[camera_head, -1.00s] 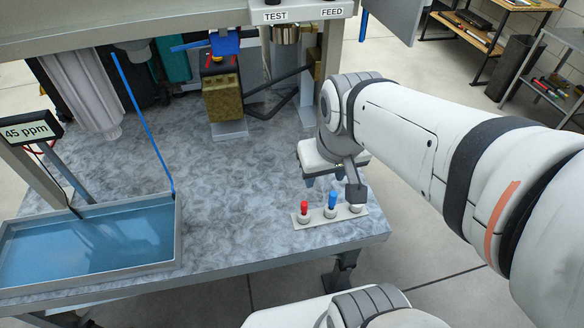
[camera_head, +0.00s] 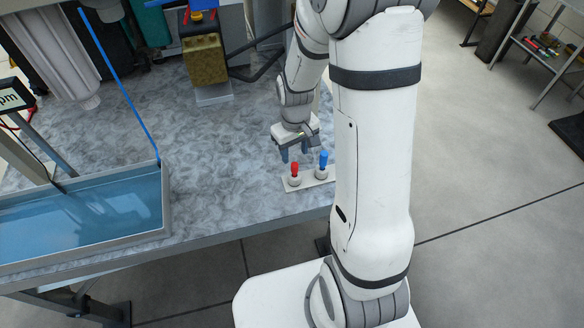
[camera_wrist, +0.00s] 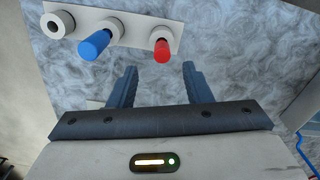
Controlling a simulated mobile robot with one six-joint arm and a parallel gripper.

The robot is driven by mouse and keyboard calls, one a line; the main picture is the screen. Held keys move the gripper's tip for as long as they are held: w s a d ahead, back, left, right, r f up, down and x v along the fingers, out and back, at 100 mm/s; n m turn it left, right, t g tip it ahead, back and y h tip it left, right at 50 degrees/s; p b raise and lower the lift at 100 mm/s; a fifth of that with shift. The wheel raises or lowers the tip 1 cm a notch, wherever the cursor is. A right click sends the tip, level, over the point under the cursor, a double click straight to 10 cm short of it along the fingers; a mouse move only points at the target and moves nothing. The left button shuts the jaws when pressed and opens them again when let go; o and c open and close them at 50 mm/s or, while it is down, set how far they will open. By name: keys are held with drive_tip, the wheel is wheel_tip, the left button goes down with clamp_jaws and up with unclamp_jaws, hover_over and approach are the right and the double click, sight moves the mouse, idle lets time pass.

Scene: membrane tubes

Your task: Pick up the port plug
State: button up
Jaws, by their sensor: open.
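Two plugs stand in a pale holder strip (camera_wrist: 137,33) on the bench, and I cannot tell which is the port plug. The red plug (camera_head: 295,167) is at the strip's left end in the head view; in the wrist view it shows (camera_wrist: 162,51) ahead of the jaw gap. The blue plug (camera_head: 323,158) is beside it and also shows in the wrist view (camera_wrist: 95,44). A third seat (camera_wrist: 58,25) is empty. My gripper (camera_head: 293,151) is open and empty, just behind the red plug in the head view; its two fingers show in the wrist view (camera_wrist: 159,77).
A water tray (camera_head: 167,205) stands on the left of the marbled bench (camera_head: 225,140). A blue rod (camera_head: 118,85) leans into its corner. A brass-coloured block (camera_head: 204,58) stands at the back. The bench between tray and holder is clear.

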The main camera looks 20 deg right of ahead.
sight(295, 165)
drive_tip(key=shift+s+a+f+p, duration=0.1)
drive_tip(key=shift+f+p, duration=0.2)
drive_tip(key=shift+f, duration=1.2)
drive_tip(key=shift+s+f+p, duration=0.1)
drive_tip(key=shift+f+p, duration=0.15)
drive_tip(key=shift+f, duration=1.2)
drive_tip(key=shift+c, duration=0.5)
clamp_jaws()
